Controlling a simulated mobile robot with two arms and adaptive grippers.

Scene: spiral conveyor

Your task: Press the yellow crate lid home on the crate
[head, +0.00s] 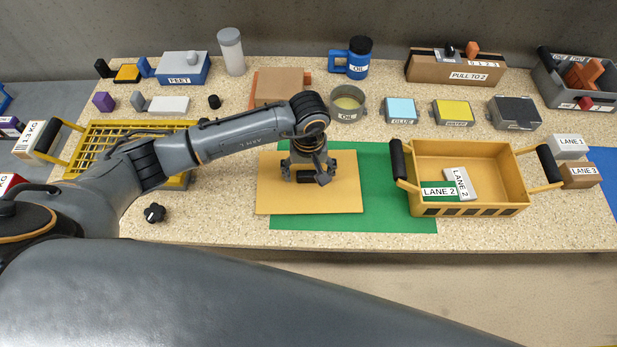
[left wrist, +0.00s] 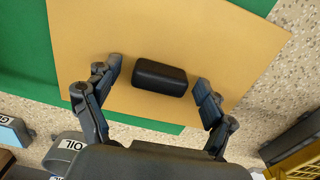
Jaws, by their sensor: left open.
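The yellow crate lid (head: 336,197) is a flat board over the green mat (head: 377,180), its left part reaching past the mat. A black handle (left wrist: 160,77) sits on the lid in the left wrist view. The yellow crate (head: 512,172) stands open to the right, partly on the mat, with black side handles. It holds a green block (head: 437,191) and a white block (head: 463,178). My right gripper is not in view.
A yellow grid basket (head: 128,131) stands at the left, partly behind my left arm. An OIL pot (head: 348,116) and cardboard-coloured block (head: 279,86) stand behind the lid. A black knob (head: 154,213) lies near the front edge. Lane boxes (head: 580,174) stand right of the crate.

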